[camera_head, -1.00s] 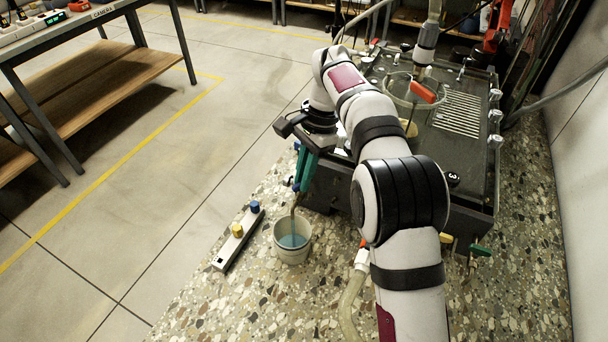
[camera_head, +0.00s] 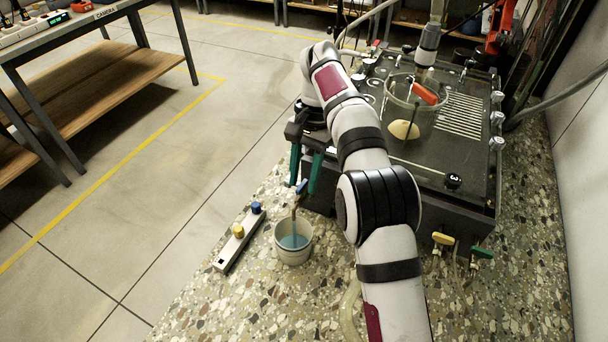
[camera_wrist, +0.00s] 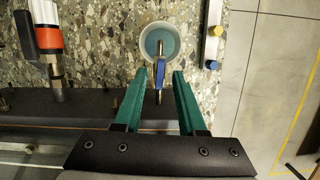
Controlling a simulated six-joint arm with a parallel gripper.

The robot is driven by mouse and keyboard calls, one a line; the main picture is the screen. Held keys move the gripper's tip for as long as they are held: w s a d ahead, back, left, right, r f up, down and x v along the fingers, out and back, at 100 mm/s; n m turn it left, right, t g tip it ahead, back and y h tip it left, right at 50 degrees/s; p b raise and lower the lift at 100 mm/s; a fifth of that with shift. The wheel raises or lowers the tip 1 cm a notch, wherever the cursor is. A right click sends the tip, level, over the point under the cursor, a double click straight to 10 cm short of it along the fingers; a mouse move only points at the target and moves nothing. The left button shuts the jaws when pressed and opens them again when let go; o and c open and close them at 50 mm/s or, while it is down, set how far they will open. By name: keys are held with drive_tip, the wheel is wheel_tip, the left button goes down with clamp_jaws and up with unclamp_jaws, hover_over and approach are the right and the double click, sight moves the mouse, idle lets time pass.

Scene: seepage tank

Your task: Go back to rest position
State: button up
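My gripper (camera_head: 304,182) has two green fingers, spread apart and empty. It hangs at the tank's near left corner, above a blue-handled valve. The blue valve handle (camera_head: 301,187) shows just below the fingertips; in the wrist view the blue handle (camera_wrist: 160,74) lies between the fingertips (camera_wrist: 164,72) in the picture, and no finger touches it visibly. A white bucket (camera_head: 293,250) with bluish liquid stands below the valve outlet on the speckled bench. The bucket also shows in the wrist view (camera_wrist: 143,40). My arm hides part of the tank (camera_head: 440,160).
A yellow-handled valve (camera_head: 442,240) and a green-handled valve (camera_head: 482,252) are on the tank's front. A white bar with blue and yellow knobs (camera_head: 230,253) lies left of the bucket. A clear round vessel (camera_head: 405,115) stands on the tank. Open floor lies left.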

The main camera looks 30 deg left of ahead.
drive_tip(key=shift+s+d+r, duration=0.1)
drive_tip(key=shift+s+r, duration=0.05)
drive_tip(key=shift+r, duration=0.15)
drive_tip(key=s+d+r+m+y, duration=0.1)
drive_tip(key=s+d+r, duration=0.3)
drive_tip(key=d, duration=0.5)
drive_tip(key=s+d+r+m, duration=0.1)
drive_tip(key=s+d+r, duration=0.35)
drive_tip(key=d, duration=0.35)
drive_tip(key=s+d+f+m+t, duration=0.1)
drive_tip(key=s+d+f, duration=0.2)
drive_tip(key=s+d, duration=0.2)
drive_tip(key=s+d+f+m+t, duration=0.1)
drive_tip(key=s+d+f, duration=0.3)
drive_tip(key=s, duration=0.8)
drive_tip(key=shift+s+d+m+t+y, duration=0.3)
drive_tip(key=shift+d+m, duration=0.1)
drive_tip(key=shift+d, duration=0.3)
